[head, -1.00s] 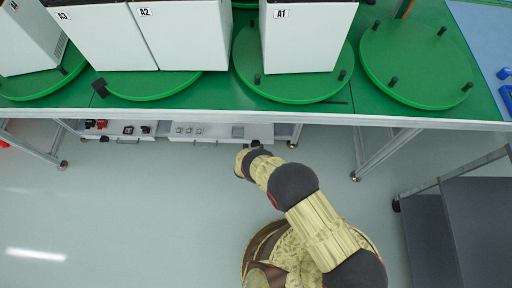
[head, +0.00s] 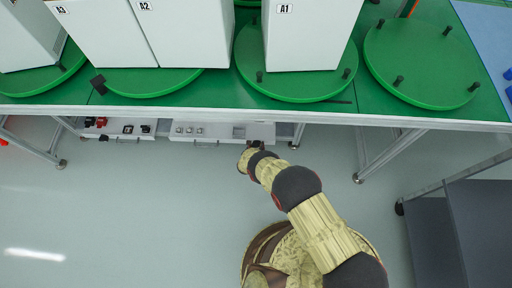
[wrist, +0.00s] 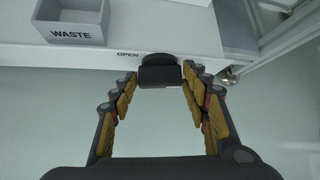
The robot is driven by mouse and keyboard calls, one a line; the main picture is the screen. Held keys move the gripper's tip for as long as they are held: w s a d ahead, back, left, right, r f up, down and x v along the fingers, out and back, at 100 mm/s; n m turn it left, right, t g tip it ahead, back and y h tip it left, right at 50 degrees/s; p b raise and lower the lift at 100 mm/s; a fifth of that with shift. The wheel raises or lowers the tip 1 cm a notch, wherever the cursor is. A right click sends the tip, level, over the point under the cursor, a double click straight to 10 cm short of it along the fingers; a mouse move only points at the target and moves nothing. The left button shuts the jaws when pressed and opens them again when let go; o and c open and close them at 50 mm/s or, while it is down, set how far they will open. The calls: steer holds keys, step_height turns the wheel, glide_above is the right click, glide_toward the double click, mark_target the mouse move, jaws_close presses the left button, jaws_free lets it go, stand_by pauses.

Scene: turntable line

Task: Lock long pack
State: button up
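My gripper (wrist: 160,80) is open, with its fingers on either side of a dark handle (wrist: 160,72) on a white drawer front (wrist: 85,55) marked OPEN. I cannot tell whether the fingers touch the handle. In the head view my gripper (head: 257,145) is at the right end of this white drawer (head: 220,138), below the table edge. The drawer holds a grey bin marked WASTE (wrist: 72,33) and several small grey items (head: 188,130). No thing in view can be surely told as the long pack.
White cabinets A1 (head: 310,40), A2 (head: 180,35) and A3 (head: 105,40) stand on green turntables. An empty turntable (head: 420,65) with black pegs is at right. Another drawer (head: 118,133) holds red and black parts. A grey cart (head: 470,220) stands at right; the floor (head: 120,220) is clear.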

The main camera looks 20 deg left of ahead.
steer(key=c, duration=0.6)
steer(key=shift+c, duration=0.3)
steer(key=shift+w+d+r+y+p, duration=0.1)
steer(key=shift+d+r+y+p, duration=0.1)
steer(key=shift+y+p, duration=0.35)
steer(key=shift+m+y+p, duration=0.45)
steer(key=shift+m+p, duration=0.15)
steer(key=shift+p, duration=0.1)
steer(key=shift+f+g, duration=0.1)
steer(key=shift+g, duration=0.2)
steer(key=o, duration=1)
steer(key=shift+o, duration=0.8)
